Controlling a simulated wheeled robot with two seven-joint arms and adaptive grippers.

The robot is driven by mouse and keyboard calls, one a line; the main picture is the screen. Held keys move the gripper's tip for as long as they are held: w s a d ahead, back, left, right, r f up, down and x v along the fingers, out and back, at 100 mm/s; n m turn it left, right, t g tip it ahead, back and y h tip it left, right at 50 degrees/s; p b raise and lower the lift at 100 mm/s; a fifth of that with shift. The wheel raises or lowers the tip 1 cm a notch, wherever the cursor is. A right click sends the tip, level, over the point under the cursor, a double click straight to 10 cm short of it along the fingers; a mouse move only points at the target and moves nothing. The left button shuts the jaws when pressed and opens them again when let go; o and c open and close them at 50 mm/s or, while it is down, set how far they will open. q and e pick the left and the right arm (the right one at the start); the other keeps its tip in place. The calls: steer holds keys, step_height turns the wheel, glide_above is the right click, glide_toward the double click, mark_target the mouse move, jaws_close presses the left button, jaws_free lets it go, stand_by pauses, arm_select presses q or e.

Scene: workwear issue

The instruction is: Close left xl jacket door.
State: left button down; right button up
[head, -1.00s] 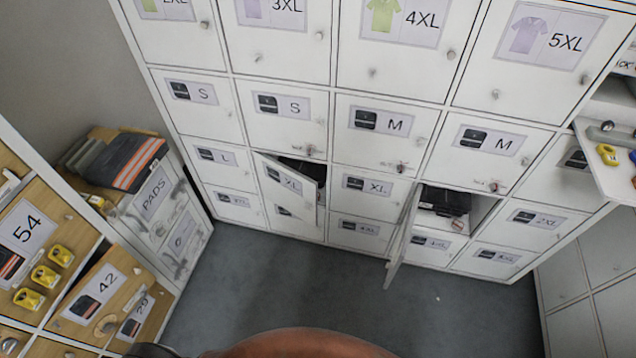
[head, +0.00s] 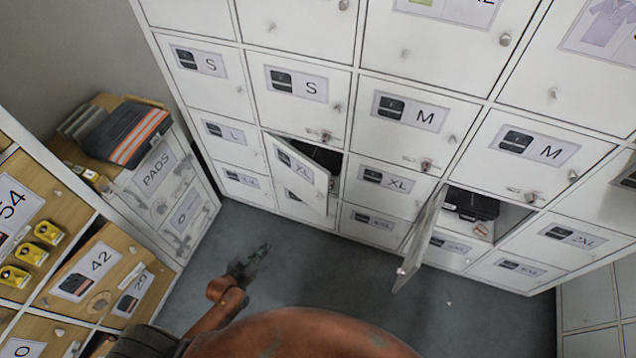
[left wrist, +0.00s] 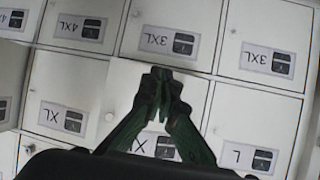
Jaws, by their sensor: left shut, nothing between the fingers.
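The left XL jacket door (head: 296,168) is a small white door with a dark jacket picture, swung partly open on its left side hinge, showing a dark interior. In the left wrist view, which is upside down, the XL-labelled door (left wrist: 122,88) is partly covered by my fingers. My left gripper (head: 264,249) is in front of the lockers, over the grey floor, below and left of this door and apart from it. Its green fingers (left wrist: 160,75) are shut with nothing between them. My right gripper is not in view.
Another locker door (head: 420,240), further right, stands wide open into the room, beside a compartment holding a dark folded item (head: 470,205). A wooden cabinet (head: 60,240) with yellow items and a PADS drawer unit (head: 160,190) stand at left. The grey floor (head: 330,270) is clear.

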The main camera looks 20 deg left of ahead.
arm_select(q)
steer(key=w+d+r+t+h, duration=0.1)
steer(key=w+d+r, duration=0.1)
steer(key=r, duration=0.2)
steer(key=w+d+r+t+b, duration=0.1)
steer(key=w+r, duration=0.1)
steer(key=r, duration=0.3)
steer(key=w+d+r+t+h, duration=0.1)
steer(key=w+d+r, duration=0.1)
steer(key=w+r, duration=0.15)
steer(key=m+t+h+b, duration=0.1)
steer(key=h, duration=0.1)
glide_toward(322, 177)
steer(key=b+x, duration=0.1)
steer(key=x, duration=0.5)
steer(key=shift+b, duration=0.3)
steer(key=shift+w+d+m, duration=0.2)
steer(key=shift+w+m, duration=0.1)
steer(key=shift+w, duration=0.1)
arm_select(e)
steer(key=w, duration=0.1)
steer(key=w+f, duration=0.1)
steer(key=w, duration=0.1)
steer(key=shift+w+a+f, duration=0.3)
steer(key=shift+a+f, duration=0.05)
arm_select(q)
steer(key=shift+t, duration=0.3)
